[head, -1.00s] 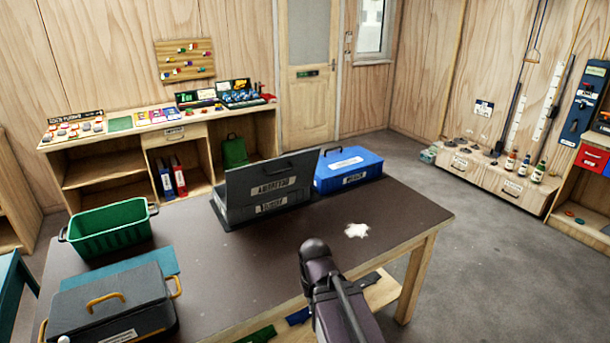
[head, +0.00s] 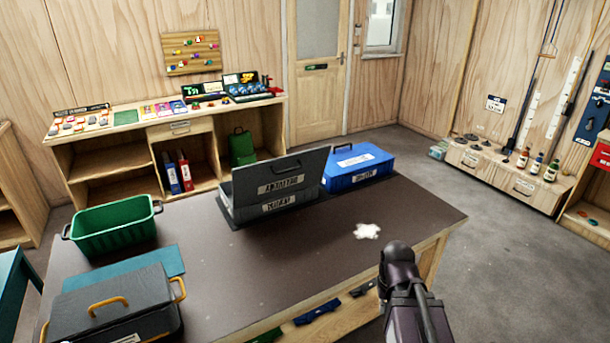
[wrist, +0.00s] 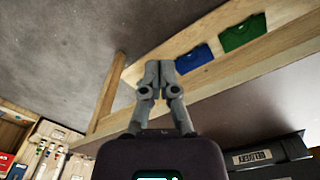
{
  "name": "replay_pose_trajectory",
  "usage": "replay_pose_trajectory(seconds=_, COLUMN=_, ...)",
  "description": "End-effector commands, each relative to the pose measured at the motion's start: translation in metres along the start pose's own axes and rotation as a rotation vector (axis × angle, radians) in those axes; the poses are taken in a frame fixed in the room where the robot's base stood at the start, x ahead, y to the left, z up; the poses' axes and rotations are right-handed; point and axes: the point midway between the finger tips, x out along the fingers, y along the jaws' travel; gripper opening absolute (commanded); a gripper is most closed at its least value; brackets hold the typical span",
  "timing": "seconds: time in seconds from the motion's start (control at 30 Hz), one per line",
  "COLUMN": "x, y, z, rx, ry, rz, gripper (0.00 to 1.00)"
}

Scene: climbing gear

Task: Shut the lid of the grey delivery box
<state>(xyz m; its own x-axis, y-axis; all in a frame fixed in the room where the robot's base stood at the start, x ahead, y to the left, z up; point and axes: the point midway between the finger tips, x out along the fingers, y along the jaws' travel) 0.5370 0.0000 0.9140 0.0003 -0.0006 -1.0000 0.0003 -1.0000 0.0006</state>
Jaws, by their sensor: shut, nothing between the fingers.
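The grey box (head: 250,213) stands toward the back edge of the table in the head view, left of the blue box. Its lid (head: 246,180) is raised and stands tilted up, with a pale label on the face toward me. The inside of the box is hidden. Part of a dark grey box with a pale label (wrist: 266,156) shows at the lower right in the wrist view. My gripper (wrist: 160,68) is shut and empty in the wrist view, apart from the box, with the table edge and lower shelf beyond its fingers. Its fingers do not show in the head view.
The blue box (head: 357,168) stands close to the grey box's right. A green crate (head: 112,228) and a dark box with yellow handles (head: 115,305) are on the table's left. A white patch (head: 367,231) lies at the right. The table's middle is clear.

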Motion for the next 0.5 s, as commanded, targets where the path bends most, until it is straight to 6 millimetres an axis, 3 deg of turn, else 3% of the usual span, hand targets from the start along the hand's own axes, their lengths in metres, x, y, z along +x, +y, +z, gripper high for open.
replay_pose_trajectory(seconds=0.5, x=0.0010, y=0.0012, z=-0.0049, rx=-0.003, ry=0.016, rz=0.010, gripper=0.00)
